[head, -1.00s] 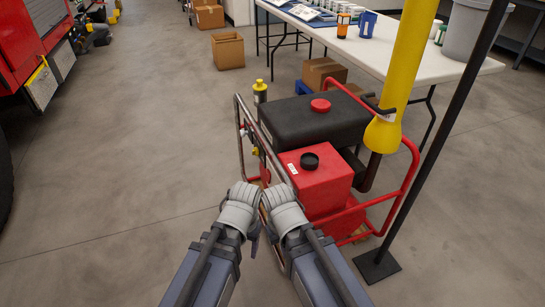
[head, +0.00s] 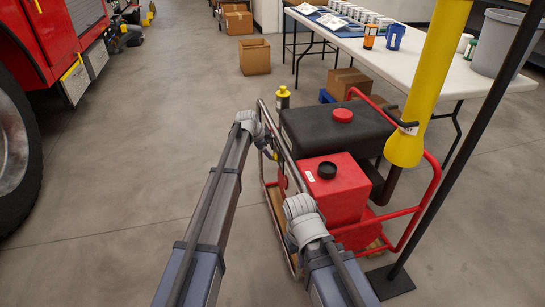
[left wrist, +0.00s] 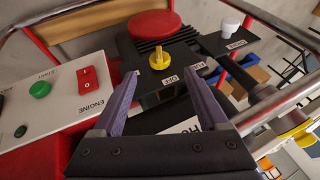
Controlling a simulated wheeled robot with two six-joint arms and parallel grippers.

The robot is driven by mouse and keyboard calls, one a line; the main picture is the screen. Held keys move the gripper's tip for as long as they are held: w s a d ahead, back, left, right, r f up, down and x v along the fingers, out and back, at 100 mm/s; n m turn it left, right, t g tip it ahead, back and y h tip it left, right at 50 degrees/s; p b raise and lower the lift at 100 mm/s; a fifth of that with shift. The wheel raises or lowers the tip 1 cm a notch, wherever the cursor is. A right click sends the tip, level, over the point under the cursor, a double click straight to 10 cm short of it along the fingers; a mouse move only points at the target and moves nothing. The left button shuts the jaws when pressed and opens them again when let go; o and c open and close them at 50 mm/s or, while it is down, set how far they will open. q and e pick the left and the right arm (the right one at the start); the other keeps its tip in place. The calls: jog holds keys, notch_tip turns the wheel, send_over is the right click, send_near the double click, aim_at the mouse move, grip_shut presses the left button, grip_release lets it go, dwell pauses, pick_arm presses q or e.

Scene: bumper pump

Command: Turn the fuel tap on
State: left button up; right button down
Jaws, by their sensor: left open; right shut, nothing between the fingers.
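The fuel tap is a yellow knob (left wrist: 160,58) on a dark plate in the left wrist view, with FUEL and OFF labels beside it. My left gripper (left wrist: 160,78) is open, and its two purple fingers point toward the knob, one on either side of it in the picture. The knob looks just beyond the fingertips; I cannot tell whether they touch it. In the head view my left gripper (head: 265,142) is at the left side of the red-framed pump (head: 345,190). My right gripper (head: 303,232) is shut and empty near the pump's front left.
The left wrist view shows a control panel (left wrist: 55,100) with a green button and red switch, a white choke knob (left wrist: 231,25) and another yellow part (left wrist: 295,138) on the right. A yellow pipe (head: 425,85) and black pole (head: 470,130) stand right of the pump.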

aim_at(273, 155)
pick_arm(q)
jog(key=shift+b+x, duration=3.3)
jog(key=shift+x, duration=0.65)
jog(key=shift+s, duration=0.1)
jog(key=shift+c, duration=0.2)
grip_shut()
